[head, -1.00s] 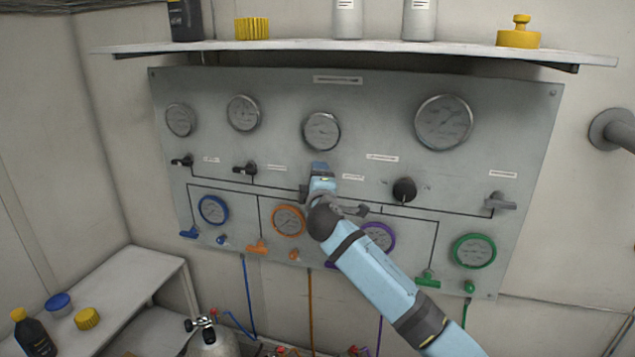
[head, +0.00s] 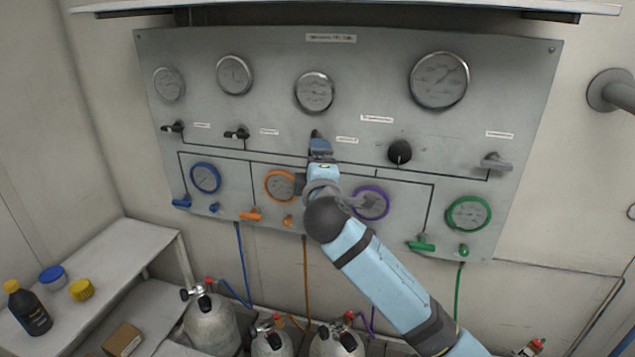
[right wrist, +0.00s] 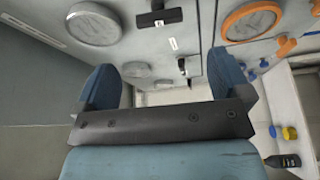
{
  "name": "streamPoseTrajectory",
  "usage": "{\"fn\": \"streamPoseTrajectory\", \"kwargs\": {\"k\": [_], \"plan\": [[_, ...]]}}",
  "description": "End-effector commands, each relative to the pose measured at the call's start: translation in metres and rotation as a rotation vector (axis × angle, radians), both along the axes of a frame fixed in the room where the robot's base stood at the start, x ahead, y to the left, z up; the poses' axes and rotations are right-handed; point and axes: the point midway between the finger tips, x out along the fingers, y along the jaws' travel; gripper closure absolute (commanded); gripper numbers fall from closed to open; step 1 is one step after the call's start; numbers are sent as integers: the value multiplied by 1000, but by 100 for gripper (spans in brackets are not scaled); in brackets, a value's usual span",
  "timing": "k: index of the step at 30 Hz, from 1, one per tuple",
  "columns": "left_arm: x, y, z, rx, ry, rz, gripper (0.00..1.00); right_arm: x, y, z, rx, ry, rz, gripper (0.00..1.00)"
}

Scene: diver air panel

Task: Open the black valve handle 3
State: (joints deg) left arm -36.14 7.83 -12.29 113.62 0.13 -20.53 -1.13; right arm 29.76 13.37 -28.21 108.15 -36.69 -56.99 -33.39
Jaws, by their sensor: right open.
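The black valve handle 3 (head: 316,134) is on the grey panel below the third gauge. In the head view only its dark top shows above my right gripper (head: 319,153), which hides the rest. In the right wrist view a black handle, apparently the same one (right wrist: 158,18), stands beyond the gap between the fingers. My right gripper (right wrist: 162,76) is open, its two blue fingers wide apart with nothing between them. I cannot tell from the head view whether a finger touches the handle. My left gripper is not in view.
Black handles 1 (head: 172,127) and 2 (head: 237,133) are to the left, a black round knob (head: 400,152) to the right. Coloured gauges, such as the orange one (head: 280,186), sit below. A shelf (head: 350,8) juts out above the panel. Gas cylinders (head: 210,322) stand below.

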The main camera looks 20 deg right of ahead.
Motion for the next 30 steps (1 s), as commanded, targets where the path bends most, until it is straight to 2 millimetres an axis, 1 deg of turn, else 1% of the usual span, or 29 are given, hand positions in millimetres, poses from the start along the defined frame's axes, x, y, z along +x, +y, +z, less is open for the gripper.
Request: {"fn": "streamPoseTrajectory", "kwargs": {"k": [1, 3, 7, 14, 21, 23, 26, 29, 30], "plan": [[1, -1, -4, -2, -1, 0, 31, -9, 2, -3, 3, -1, 1, 4], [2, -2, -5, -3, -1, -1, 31, -19, 4, -3, 1, 0, 1, 4], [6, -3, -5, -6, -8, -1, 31, -30, 6, -2, 1, 0, -1, 4], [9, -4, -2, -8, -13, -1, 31, -33, 7, -2, 0, 0, -1, 4], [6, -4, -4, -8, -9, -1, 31, -33, 7, -2, 0, 0, -1, 4], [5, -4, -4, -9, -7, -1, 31, -34, 7, -5, 4, 4, 2, 4], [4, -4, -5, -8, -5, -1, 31, -37, 8, -27, 38, 35, 25, 4], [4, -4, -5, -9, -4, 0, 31, -48, 11, -77, 129, 104, 73, 4], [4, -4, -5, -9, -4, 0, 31, -55, 13, -103, 179, 138, 98, 4]]}}
